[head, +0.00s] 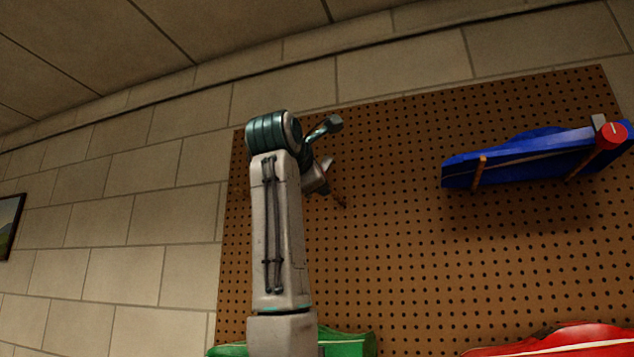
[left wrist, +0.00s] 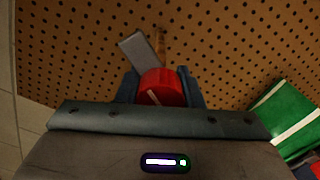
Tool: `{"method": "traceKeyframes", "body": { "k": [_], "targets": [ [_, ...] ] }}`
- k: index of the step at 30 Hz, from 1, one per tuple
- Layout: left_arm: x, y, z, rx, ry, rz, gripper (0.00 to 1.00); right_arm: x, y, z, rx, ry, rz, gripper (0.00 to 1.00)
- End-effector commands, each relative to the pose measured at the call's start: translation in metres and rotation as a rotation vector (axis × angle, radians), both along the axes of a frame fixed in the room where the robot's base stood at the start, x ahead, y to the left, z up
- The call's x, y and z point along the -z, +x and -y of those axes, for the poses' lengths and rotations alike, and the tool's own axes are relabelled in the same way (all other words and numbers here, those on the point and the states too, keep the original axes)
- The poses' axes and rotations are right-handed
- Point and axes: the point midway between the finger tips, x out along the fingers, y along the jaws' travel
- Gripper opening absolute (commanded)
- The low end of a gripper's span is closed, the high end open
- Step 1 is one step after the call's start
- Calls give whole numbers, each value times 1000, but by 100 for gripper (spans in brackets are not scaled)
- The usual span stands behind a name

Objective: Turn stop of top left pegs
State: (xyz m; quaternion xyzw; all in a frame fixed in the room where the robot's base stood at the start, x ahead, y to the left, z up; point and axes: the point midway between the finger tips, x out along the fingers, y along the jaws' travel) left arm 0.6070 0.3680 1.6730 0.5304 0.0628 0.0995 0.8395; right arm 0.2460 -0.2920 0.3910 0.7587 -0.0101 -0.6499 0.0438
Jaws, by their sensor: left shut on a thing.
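In the left wrist view, my left gripper (left wrist: 160,90) has its two dark blue-grey fingers on either side of a red round knob (left wrist: 162,86). The knob bears a short pale line on its face. A grey flat stop (left wrist: 139,50) sticks out behind the knob, tilted up and to the left. A wooden peg (left wrist: 161,44) stands out from the board just beside it. In the head view, my left arm reaches up to the upper left of the pegboard (head: 400,250). Its arm and wrist hide most of the gripper and the knob there. My right gripper is in neither view.
A blue car body (head: 530,155) rests on pegs at the upper right, with another red knob (head: 611,136) and grey stop (head: 600,121) at its end. A green car body (head: 345,343) and a red one (head: 560,342) show low down. The upper middle board is clear.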

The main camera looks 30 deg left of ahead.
Motion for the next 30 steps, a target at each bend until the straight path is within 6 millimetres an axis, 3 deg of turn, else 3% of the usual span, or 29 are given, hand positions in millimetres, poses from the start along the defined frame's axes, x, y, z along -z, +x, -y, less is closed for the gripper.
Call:
{"method": "traceKeyframes", "body": {
  "k": [15,30],
  "targets": [
    [2,1,1,2,-389,90,10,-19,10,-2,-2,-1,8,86],
    [1,1,1,0,-501,118,10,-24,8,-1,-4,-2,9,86]
  ]
}}
